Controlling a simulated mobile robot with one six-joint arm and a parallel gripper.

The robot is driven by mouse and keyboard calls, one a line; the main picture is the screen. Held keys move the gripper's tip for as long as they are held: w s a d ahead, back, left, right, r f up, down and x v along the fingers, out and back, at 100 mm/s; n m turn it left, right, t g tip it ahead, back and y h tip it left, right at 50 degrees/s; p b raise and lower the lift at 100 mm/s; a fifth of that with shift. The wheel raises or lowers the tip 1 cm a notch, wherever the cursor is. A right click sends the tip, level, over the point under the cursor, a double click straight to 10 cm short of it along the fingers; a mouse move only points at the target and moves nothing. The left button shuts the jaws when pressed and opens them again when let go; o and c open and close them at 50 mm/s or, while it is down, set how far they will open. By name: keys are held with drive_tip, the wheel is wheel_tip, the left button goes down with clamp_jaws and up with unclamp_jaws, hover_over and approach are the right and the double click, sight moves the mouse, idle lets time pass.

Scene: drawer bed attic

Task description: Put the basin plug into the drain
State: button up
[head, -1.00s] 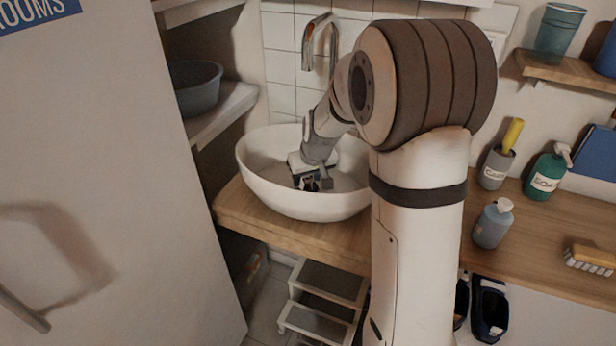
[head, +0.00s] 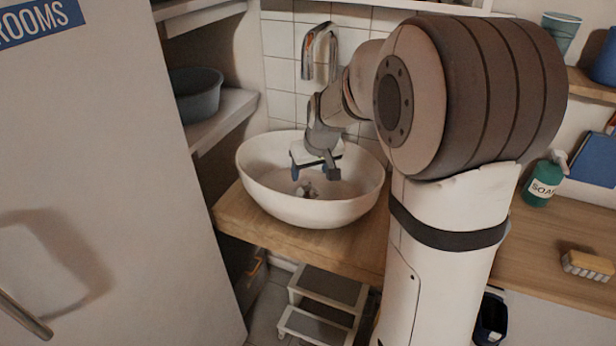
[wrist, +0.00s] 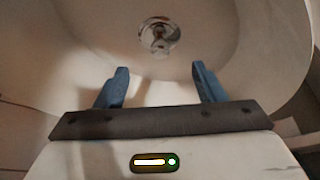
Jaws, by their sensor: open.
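The white basin (head: 262,190) stands on the wooden counter. At its bottom is a small shiny metal piece, the basin plug (head: 307,189), at the drain. In the wrist view the plug (wrist: 158,36) shows a knob on top and sits within or over the round chrome drain ring (wrist: 176,27). I cannot tell how deep it sits. My gripper (head: 314,173) is above it inside the basin, pointing down. In the wrist view my gripper (wrist: 160,68) has its two blue fingers wide apart, with nothing between them, clear of the plug.
The chrome tap (head: 318,50) rises behind the basin, close to my arm. A shelf with a grey bowl (head: 196,92) is at the left, beside a large pale door (head: 110,190). A soap bottle (head: 543,180) and a brush (head: 587,265) are on the counter at right. A step stool (head: 325,300) stands below.

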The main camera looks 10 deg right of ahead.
drive_tip(key=v, duration=0.5)
drive_tip(key=s+f+m+g, duration=0.1)
drive_tip(key=s+f+g, duration=0.1)
drive_tip(key=s, duration=2.1)
drive_tip(key=shift+s+a+f+m+g+h, duration=0.2)
drive_tip(key=shift+a+f+m+g+h, duration=0.1)
drive_tip(key=shift+a+m+h, duration=0.1)
drive_tip(key=shift+r+p, duration=0.15)
drive_tip(key=shift+p, duration=0.15)
